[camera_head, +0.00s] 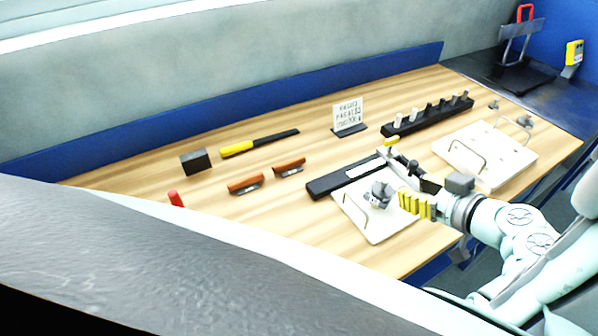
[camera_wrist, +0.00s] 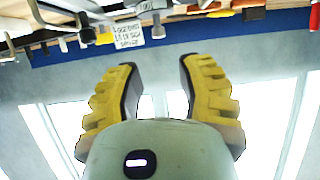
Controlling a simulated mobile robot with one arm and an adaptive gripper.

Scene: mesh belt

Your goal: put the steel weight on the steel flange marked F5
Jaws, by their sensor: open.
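No F5 mark can be read in either view. A grey metal piece (camera_head: 381,193) stands on the nearer white plate (camera_head: 388,232), close to the fingertips; I cannot tell if it is the steel weight or a flange. Two small grey metal pieces, one farther back (camera_head: 493,104) and one nearer (camera_head: 524,121), stand at the right end of the table; which is which is unclear. My gripper (camera_head: 402,202) is over the nearer plate, fingers pointing left. In the wrist view my gripper (camera_wrist: 158,66) has its yellow fingers wide apart with nothing between them.
A black rack (camera_head: 388,131) with several pegs stands behind; a larger white plate (camera_head: 510,170) with wire handles is to the right. A sign (camera_head: 348,115), a dark block (camera_head: 195,161), orange-handled pieces (camera_head: 246,184) and a yellow-black tool (camera_head: 260,143) are farther left. The front left table is mostly clear.

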